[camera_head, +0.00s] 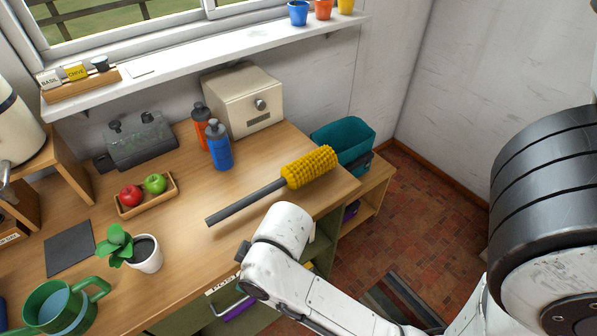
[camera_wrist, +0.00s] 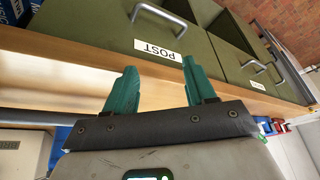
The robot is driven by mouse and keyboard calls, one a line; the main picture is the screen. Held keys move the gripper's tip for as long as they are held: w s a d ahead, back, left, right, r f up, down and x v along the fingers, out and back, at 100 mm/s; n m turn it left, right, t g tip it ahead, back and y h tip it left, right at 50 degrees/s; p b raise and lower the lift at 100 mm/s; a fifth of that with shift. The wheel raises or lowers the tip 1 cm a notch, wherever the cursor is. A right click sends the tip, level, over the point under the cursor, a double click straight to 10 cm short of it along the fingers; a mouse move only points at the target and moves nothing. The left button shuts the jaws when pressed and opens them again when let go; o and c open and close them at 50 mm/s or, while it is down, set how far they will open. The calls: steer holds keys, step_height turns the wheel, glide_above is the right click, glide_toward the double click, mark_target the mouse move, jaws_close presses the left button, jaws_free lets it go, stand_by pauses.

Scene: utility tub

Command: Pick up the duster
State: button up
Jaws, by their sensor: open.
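The duster has a yellow, bumpy head (camera_head: 309,167) and a long dark grey handle (camera_head: 245,202). It lies across the right part of the wooden desk in the head view, handle end toward the front left and head toward the right edge. My arm's white wrist part stands in front of the desk, just below the duster in the picture. My gripper (camera_wrist: 158,68) shows in the wrist view with two teal fingers apart and nothing between them. The gripper fingers are hidden in the head view.
A blue bottle (camera_head: 219,147) and an orange bottle (camera_head: 201,123) stand behind the duster, near a cream box (camera_head: 243,99). A teal bin (camera_head: 342,140) is beyond its head. A fruit tray (camera_head: 146,197) and potted plant (camera_head: 145,256) are left. Green drawers (camera_wrist: 210,50) face the fingers.

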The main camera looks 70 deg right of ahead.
steer(key=w+d+r+n, duration=0.1)
steer(key=w, duration=0.1)
steer(key=w+d+r+n+y, duration=0.1)
steer(key=w, duration=0.1)
steer(key=w+d+r+n+p, duration=0.1)
steer(key=w+r, duration=0.1)
steer(key=shift+w+d+r+n+t+y, duration=0.1)
steer(key=shift+w+d+n+t+y, duration=0.05)
steer(key=shift+n+t+y, duration=0.2)
steer(key=w+d+r+n, duration=0.2)
steer(key=d+r, duration=0.1)
steer(key=d, duration=0.1)
steer(key=n+g, duration=0.1)
steer(key=n, duration=0.4)
glide_toward(239, 203)
steer(key=x, duration=0.2)
steer(key=b+x, duration=0.1)
steer(key=shift+w+d+f, duration=0.1)
steer(key=shift+d+f, duration=0.15)
steer(key=shift+f, duration=0.05)
steer(key=shift+a+p+x, duration=0.15)
steer(key=shift+p+x, duration=0.25)
steer(key=shift+x, duration=1.2)
steer(key=shift+a+p+x, duration=0.1)
steer(key=shift+p+x, duration=0.25)
steer(key=shift+x, duration=1.2)
steer(key=shift+r, duration=0.1)
jaws_close()
